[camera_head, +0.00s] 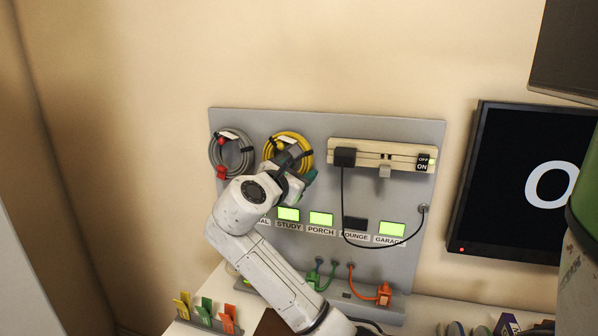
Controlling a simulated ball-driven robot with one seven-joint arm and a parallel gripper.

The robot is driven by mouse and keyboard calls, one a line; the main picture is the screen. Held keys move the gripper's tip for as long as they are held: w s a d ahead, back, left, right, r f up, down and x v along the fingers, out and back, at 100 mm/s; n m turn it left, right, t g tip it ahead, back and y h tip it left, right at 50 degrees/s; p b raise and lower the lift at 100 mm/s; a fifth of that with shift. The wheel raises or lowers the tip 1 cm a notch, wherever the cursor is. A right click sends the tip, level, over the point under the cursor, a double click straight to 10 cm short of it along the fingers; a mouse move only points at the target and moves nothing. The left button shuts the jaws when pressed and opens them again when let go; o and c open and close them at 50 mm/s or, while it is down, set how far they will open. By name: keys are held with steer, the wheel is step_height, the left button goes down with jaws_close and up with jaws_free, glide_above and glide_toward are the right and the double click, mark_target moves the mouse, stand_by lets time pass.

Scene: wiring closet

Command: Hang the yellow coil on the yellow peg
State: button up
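The yellow coil (305,147) is against the upper part of the grey panel, between the grey coil and the power strip. A dark tie and a pale tag show at its upper left. My gripper (286,152) is in front of the coil, overlapping its middle and lower part. The fingers are dark and small, and I cannot tell whether they grip the coil or are open. The yellow peg is not visible, and I cannot tell whether the coil rests on it.
A grey coil (216,152) with red parts hangs at the left. A power strip (355,149) with a black plug is at the right. Below are lit displays (321,219), green and orange cables (384,293), and a rack of coloured tags (207,311). A monitor (500,180) stands at the right.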

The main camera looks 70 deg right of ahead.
steer(key=a+p, duration=0.3)
steer(key=a, duration=0.5)
steer(key=shift+s+p, duration=0.3)
stand_by(0.5)
steer(key=w+a+b, duration=0.1)
steer(key=a, duration=0.9)
steer(key=shift+a+r, duration=0.35)
steer(key=shift+r, duration=0.05)
steer(key=s+a+f+m+t+y, duration=0.15)
steer(key=a+f+y, duration=0.3)
steer(key=f, duration=0.85)
steer(key=a+f+m+t+y, duration=0.3)
steer(key=f+y, duration=0.2)
steer(key=f, duration=0.8)
steer(key=s+a+f+m+g+y, duration=0.1)
steer(key=s+a+f+m+y, duration=0.6)
steer(key=s+f, duration=0.6)
steer(key=shift+s+a+f+m+g, duration=0.4)
steer(key=shift+a+m, duration=0.35)
steer(key=shift+a, duration=0.2)
